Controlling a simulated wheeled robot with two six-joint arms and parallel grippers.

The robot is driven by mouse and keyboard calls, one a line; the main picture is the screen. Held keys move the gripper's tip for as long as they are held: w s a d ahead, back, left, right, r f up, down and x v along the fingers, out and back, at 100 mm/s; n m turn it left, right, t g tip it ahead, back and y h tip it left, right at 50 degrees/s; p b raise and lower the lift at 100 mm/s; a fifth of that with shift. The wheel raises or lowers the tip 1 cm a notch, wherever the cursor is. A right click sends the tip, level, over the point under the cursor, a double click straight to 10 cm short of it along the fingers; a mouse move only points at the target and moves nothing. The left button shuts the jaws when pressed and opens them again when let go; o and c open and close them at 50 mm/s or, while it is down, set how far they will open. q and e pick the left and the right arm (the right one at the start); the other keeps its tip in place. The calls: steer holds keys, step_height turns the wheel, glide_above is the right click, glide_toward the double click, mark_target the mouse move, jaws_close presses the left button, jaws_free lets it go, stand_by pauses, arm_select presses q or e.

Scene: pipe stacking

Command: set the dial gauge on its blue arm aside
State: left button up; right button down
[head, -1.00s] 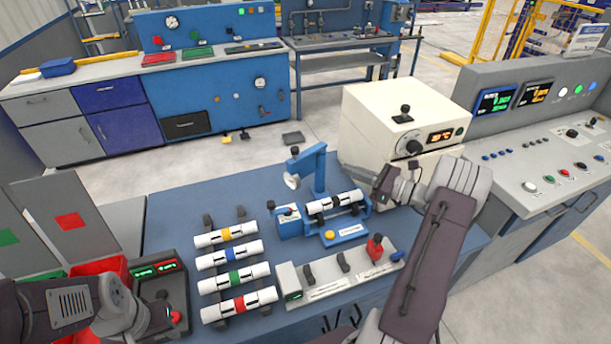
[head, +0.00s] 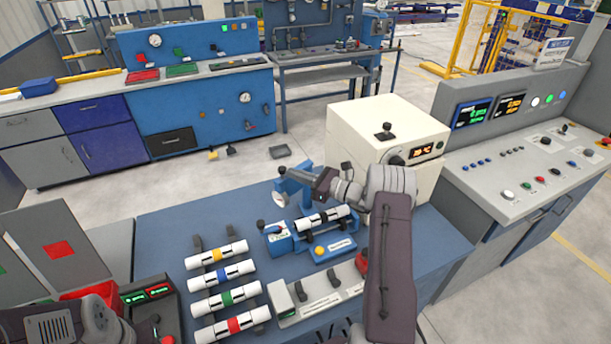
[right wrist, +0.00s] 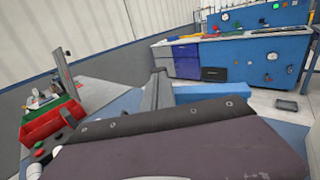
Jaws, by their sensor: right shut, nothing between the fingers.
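The dial gauge (head: 280,200) is a pale round face on a blue arm (head: 291,171) that stands at the back of the blue bench fixture. My right gripper (head: 319,181) is shut and empty, at the upper right end of the blue arm. It partly covers the arm, and I cannot tell if they touch. In the right wrist view, a blue bar (right wrist: 212,92), likely this arm, lies just right of a dark finger. The gauge face is hidden there. My left arm shows at the lower left, with its gripper's fingers out of frame.
A white pipe with black bands (head: 322,219) lies in the fixture. Pipes with coloured bands (head: 216,254) lie on a rack to the left. A cream box (head: 385,125) stands close behind my right arm. The blue table (head: 175,222) is bare at back left.

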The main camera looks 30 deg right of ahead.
mark_target(284, 167)
steer(key=shift+w, duration=0.1)
steer(key=b+x, duration=0.3)
steer(key=shift+w+a+f, duration=0.1)
steer(key=shift+w+f, duration=0.2)
steer(key=shift+f, duration=0.05)
steer(key=shift+w+a+r+b, duration=0.1)
steer(key=shift+w+r+b, duration=0.05)
steer(key=shift+w+b, duration=0.2)
steer(key=shift+s+r, duration=0.1)
steer(key=shift+r, duration=0.2)
